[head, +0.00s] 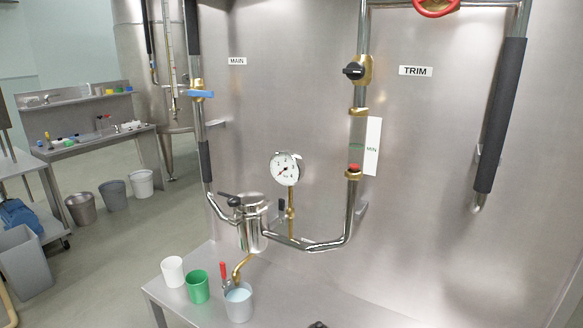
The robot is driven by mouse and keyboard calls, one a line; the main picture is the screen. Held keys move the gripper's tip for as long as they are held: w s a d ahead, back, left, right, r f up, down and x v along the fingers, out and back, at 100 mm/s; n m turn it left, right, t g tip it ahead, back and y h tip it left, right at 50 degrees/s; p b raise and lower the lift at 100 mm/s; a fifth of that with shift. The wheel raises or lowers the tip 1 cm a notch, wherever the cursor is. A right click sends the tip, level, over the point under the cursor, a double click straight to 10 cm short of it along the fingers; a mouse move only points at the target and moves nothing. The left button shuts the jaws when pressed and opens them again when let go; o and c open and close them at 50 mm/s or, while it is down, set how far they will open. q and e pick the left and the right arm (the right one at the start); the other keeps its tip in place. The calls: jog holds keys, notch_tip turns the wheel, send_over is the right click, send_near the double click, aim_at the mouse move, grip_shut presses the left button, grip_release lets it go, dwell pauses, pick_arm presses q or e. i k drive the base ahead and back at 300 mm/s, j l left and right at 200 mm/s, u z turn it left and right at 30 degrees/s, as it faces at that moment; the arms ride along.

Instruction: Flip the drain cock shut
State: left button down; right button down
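The drain cock is a brass spout (241,268) with a red lever (223,270), low under the steel strainer pot (251,228) in the head view. The lever stands nearly upright, left of the spout. A grey cup (239,307) with pale blue liquid stands right below the spout and overlaps its lower end. I cannot tell whether liquid is running. Neither of my grippers can be made out. A small dark shape at the bottom edge is too cut off to identify.
A white cup (173,271) and a green cup (198,287) stand left of the grey cup on the steel bench (285,308). A pressure gauge (286,168) and pipes rise above. The bench is bare to the right. Bins stand on the floor at far left.

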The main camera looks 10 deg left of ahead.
aim_at(225, 283)
jog(key=i+j+u, duration=0.15)
jog(key=i+u, duration=0.25)
jog(key=i+j+u, duration=0.1)
jog(key=i+u, duration=0.35)
jog(key=k, duration=0.1)
